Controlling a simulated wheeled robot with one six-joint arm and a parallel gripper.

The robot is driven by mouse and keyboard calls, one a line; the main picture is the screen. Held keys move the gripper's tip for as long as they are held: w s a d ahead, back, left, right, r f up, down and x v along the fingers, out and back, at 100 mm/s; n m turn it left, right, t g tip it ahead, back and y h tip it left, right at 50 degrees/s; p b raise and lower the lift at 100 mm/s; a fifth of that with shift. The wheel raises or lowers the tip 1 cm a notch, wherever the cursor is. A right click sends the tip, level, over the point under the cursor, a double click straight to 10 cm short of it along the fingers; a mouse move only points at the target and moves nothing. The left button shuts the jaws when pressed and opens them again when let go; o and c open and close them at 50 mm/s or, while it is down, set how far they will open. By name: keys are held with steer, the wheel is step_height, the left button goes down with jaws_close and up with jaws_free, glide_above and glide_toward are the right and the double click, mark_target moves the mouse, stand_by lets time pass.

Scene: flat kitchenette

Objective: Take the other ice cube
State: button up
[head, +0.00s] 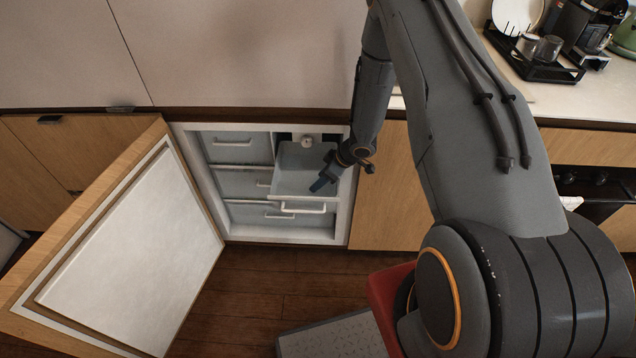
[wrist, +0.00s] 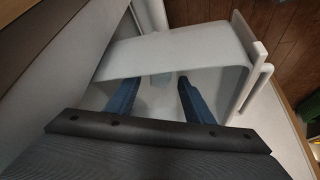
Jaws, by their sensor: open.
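The freezer drawer (head: 290,186) is pulled out of the open freezer, with its white handle (head: 303,208) at the front. My gripper (head: 322,183) is at the drawer's right side in the head view, its blue fingers pointing down and left. In the wrist view the fingers of my gripper (wrist: 158,82) are apart, reaching toward the pale drawer (wrist: 185,50). A faint bluish patch (wrist: 158,81) shows between the fingertips; I cannot tell whether it is an ice cube. No ice cube is clearly visible in the head view.
The freezer door (head: 135,250) stands wide open at the left. Closed drawers (head: 240,184) are left of the pulled-out one. A wooden cabinet front (head: 390,200) is on the right. A dish rack (head: 535,58) stands on the counter.

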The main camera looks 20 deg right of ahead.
steer(key=shift+c, duration=0.4)
steer(key=c, duration=1)
steer(key=shift+c, duration=0.2)
steer(key=shift+r, duration=0.15)
